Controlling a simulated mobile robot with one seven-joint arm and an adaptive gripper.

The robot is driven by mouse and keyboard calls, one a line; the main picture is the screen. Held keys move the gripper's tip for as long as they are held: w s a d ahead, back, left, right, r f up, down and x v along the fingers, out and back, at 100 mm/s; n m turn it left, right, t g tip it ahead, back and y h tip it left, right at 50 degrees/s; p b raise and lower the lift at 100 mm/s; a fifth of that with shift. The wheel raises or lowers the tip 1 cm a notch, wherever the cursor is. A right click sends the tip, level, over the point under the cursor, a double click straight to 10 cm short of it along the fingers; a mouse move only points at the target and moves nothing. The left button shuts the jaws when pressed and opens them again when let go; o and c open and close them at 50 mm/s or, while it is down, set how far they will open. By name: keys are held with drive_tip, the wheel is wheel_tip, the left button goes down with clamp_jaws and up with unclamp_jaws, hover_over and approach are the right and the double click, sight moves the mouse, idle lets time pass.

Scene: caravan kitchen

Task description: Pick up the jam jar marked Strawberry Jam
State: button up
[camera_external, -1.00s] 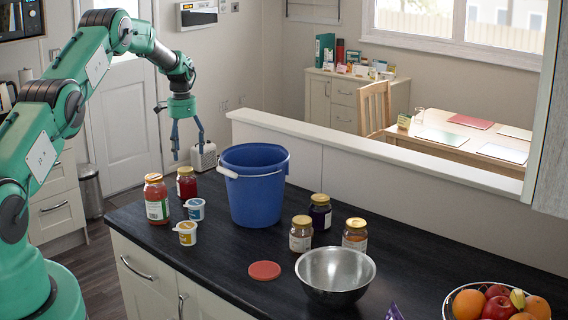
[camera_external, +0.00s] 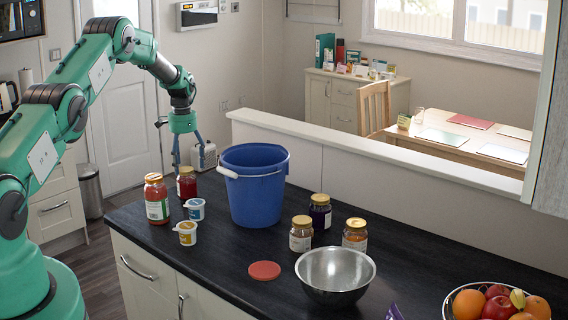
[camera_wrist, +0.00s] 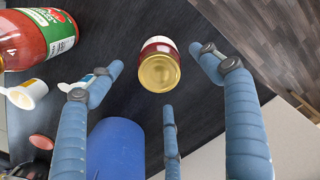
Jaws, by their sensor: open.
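A dark red jar with a gold lid and a pale label (camera_external: 187,187) stands upright at the back left of the black counter. My gripper (camera_external: 189,162) hangs over it with its blue fingers spread, pointing down. In the wrist view the jar (camera_wrist: 160,70) sits between the open fingers (camera_wrist: 157,75), its lid towards the camera; no grip on it shows. The label's words are not readable. Other jars, a dark one (camera_external: 320,214), an amber one (camera_external: 301,237) and an orange-brown one (camera_external: 355,236), stand right of the bucket.
A taller orange-red jar (camera_external: 157,203) and two small tubs (camera_external: 195,211) (camera_external: 186,236) stand close by. A blue bucket (camera_external: 254,195) is just right of the gripper. A metal bowl (camera_external: 335,285), red disc (camera_external: 264,271) and fruit basket (camera_external: 455,300) are farther right.

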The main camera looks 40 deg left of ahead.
sight(186, 169)
drive_tip(key=shift+s+f+p, duration=0.1)
drive_tip(key=shift+f+p, duration=0.25)
drive_tip(key=shift+f, duration=1.55)
clamp_jaws()
